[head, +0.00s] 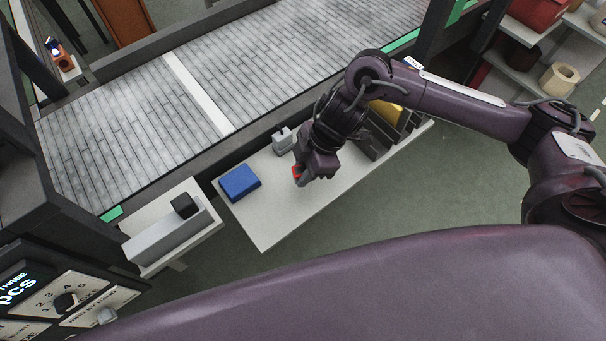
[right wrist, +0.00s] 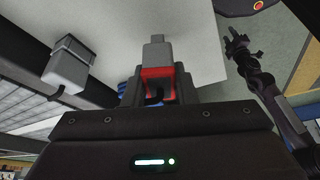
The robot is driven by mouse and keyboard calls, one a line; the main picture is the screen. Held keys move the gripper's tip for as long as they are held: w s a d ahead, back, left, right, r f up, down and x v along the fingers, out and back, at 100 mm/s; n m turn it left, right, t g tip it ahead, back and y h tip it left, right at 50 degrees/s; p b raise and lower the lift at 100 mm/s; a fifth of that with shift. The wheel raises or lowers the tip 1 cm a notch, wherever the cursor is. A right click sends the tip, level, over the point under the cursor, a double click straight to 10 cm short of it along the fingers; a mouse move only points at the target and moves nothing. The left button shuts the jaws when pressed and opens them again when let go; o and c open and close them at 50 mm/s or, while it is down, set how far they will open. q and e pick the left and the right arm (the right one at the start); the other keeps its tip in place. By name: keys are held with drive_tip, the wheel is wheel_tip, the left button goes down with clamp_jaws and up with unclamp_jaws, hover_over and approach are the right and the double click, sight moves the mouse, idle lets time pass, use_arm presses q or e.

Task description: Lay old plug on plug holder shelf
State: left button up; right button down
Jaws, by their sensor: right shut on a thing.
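My right gripper (head: 301,176) is shut on a small red-and-grey plug, held above the pale shelf (head: 268,222). In the right wrist view the plug (right wrist: 157,73) shows a grey body with a red surround between my fingers (right wrist: 158,92). In the head view only a bit of its red (head: 297,173) shows. I cannot tell whether it touches the shelf. A dark jointed arm in the right wrist view appears to be my left one, with its end (right wrist: 235,38) too small to read.
A blue block (head: 239,181) lies on the shelf to the left. A small grey fitting (head: 283,140) stands at the conveyor (head: 130,115) edge. Dark holders (head: 372,142) and a yellow item (head: 388,112) are right of my gripper. The shelf's front part is clear.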

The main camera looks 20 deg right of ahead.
wheel_tip(320, 180, down, 3)
drive_tip(key=shift+r, duration=0.2)
use_arm(q)
drive_tip(key=shift+s+a, duration=0.25)
drive_tip(key=shift+s, duration=0.1)
use_arm(e)
drive_tip(key=shift+f, duration=0.15)
drive_tip(key=shift+f, duration=0.2)
drive_tip(key=c, duration=1.2)
unclamp_jaws()
use_arm(q)
drive_tip(key=shift+a+f, duration=0.1)
use_arm(e)
drive_tip(key=shift+o, duration=0.2)
drive_tip(key=shift+r, duration=0.1)
drive_tip(key=shift+r, duration=0.2)
use_arm(q)
drive_tip(key=shift+f, duration=0.1)
use_arm(e)
drive_tip(key=v, duration=1.2)
